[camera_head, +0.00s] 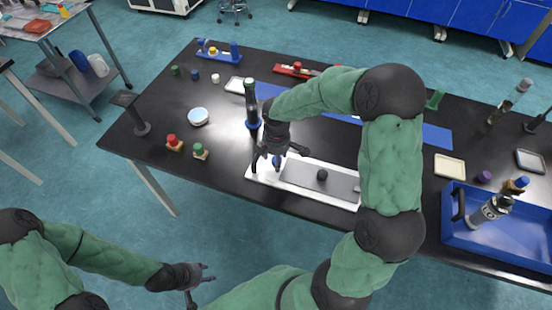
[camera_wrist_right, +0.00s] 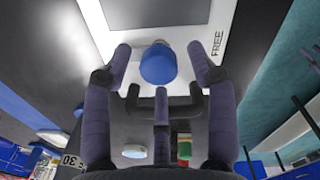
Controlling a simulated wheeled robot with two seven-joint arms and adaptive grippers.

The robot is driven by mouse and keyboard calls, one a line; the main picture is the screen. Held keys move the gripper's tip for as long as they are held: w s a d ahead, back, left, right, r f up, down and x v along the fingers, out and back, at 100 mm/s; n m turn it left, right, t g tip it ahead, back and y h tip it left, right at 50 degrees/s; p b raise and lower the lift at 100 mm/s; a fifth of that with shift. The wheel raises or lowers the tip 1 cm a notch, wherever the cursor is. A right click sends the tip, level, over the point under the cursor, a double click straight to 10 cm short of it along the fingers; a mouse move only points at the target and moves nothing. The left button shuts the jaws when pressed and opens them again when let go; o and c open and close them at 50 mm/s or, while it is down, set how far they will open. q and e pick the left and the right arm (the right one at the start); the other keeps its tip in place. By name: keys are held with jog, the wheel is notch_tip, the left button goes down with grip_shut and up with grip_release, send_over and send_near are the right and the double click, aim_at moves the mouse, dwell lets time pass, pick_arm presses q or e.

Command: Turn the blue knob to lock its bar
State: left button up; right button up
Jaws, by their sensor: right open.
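The blue knob (camera_head: 276,161) stands on the left part of a white base (camera_head: 262,174) with a grey bar plate (camera_head: 340,183). In the right wrist view the knob (camera_wrist_right: 158,65) shows as a blue round cap between my spread fingertips. The word FREE (camera_wrist_right: 218,43) is printed on the white base there. My right gripper (camera_wrist_right: 160,52) is open around the knob, with a gap on each side; in the head view it (camera_head: 277,154) points down over the knob. My left gripper (camera_head: 203,276) looks open and empty, away from the table, low in the head view.
A black ball knob (camera_head: 322,174) sits on the grey plate. A blue tray (camera_head: 455,237) is at the right. The table's front left is clear.

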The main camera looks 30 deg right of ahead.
jog(key=c, duration=1.1)
jog(key=shift+c, duration=0.2)
jog(key=shift+m, duration=0.3)
jog(key=m, duration=0.3)
jog(key=shift+m, duration=0.3)
jog(key=m, duration=0.4)
jog(key=shift+w+m+b, duration=0.1)
jog(key=shift+m+b, duration=0.2)
jog(key=m, duration=0.4)
jog(key=m+b, duration=0.1)
jog(key=m, duration=0.4)
jog(key=shift+w+m+g, duration=0.1)
jog(key=shift+m+g, duration=0.2)
